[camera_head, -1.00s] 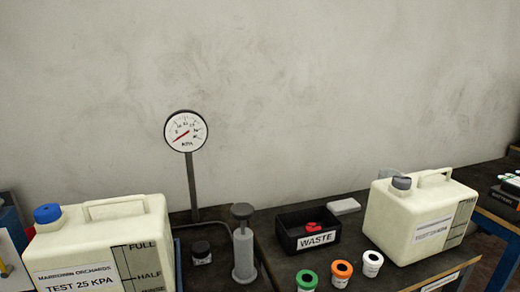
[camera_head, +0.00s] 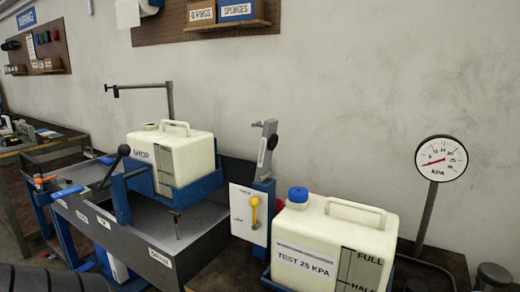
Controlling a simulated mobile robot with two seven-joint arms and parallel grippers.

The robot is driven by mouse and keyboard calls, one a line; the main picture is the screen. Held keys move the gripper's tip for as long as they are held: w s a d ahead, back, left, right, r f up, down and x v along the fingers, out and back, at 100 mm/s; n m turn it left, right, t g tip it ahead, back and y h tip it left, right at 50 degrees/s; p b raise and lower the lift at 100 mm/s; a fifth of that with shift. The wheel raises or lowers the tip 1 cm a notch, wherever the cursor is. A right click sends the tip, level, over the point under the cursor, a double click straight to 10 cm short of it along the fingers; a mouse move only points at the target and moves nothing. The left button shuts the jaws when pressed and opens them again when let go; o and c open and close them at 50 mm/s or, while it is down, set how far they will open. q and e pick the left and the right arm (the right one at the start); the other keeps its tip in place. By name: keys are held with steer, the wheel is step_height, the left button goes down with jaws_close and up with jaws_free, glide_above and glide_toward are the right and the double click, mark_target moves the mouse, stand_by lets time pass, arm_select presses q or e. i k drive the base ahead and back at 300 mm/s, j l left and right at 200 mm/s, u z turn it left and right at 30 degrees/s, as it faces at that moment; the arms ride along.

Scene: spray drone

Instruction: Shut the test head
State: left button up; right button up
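The tank labelled TEST 25 KPA (camera_head: 305,235) stands at the lower middle right; it is cream with a blue cap (camera_head: 298,195). Just left of it is a white panel (camera_head: 240,222) with a yellow lever (camera_head: 255,212) that points roughly up and down. The panel's small print is too small to read. A pressure gauge (camera_head: 441,158) on a post stands to the right, its needle near the low end of the scale. Neither of my grippers is in view.
A cream tank labelled SHOP (camera_head: 178,150) sits in a blue cradle over a grey trough (camera_head: 150,235). A black-knobbed lever (camera_head: 122,152) and a grey upright fixture (camera_head: 266,150) stand nearby. A pegboard (camera_head: 200,30) hangs on the wall.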

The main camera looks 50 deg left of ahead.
mark_target(269, 139)
steer(key=k+j, duration=0.1)
steer(key=j, duration=0.35)
steer(key=k+j, duration=0.15)
steer(key=j, duration=0.3)
steer(key=k+j, duration=0.1)
steer(key=j, duration=0.35)
steer(key=k+j, duration=0.15)
steer(key=j, duration=0.25)
steer(key=k+j, duration=0.1)
steer(key=j, duration=0.35)
steer(key=k+j+u, duration=0.1)
steer(key=j, duration=0.35)
